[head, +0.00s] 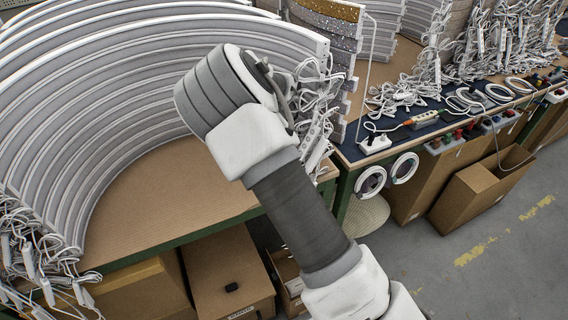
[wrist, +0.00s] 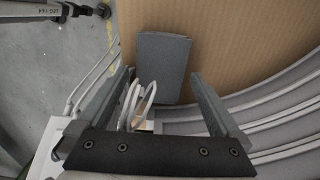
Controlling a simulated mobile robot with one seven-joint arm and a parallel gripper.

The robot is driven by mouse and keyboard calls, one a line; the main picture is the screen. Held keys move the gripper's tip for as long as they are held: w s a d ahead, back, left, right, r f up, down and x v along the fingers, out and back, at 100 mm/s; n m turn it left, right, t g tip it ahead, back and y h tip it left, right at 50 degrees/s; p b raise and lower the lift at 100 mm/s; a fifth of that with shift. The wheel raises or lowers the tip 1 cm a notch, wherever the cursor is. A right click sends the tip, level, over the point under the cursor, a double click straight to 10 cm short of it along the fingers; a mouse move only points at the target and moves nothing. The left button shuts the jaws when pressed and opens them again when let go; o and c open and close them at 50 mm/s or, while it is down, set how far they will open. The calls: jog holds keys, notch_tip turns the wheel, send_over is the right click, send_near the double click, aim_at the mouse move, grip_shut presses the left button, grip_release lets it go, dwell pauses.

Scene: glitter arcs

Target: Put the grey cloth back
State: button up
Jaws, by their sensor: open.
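A flat grey rectangular piece, which looks like the folded grey cloth (wrist: 163,62), lies on the brown board near its edge in the wrist view. My gripper (wrist: 160,76) is open, its two grey fingers apart with no thing held between them. The cloth shows beyond and between the fingertips; I cannot tell the height gap or whether they touch. In the head view my arm covers this part of the table, and I see neither the cloth nor the fingers there.
Curved grey-white strips (head: 100,100) stand in rows on the brown tabletop (head: 170,195). White cables (head: 312,115) hang tangled at their ends, and white cable loops (wrist: 136,105) show near my fingers. Cardboard boxes (head: 225,265) stand below. The grey floor (head: 510,235) at right has clear room.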

notch_tip(320, 180, up, 10)
jog(key=p, duration=0.1)
jog(key=shift+f, duration=0.15)
dwell(0.5)
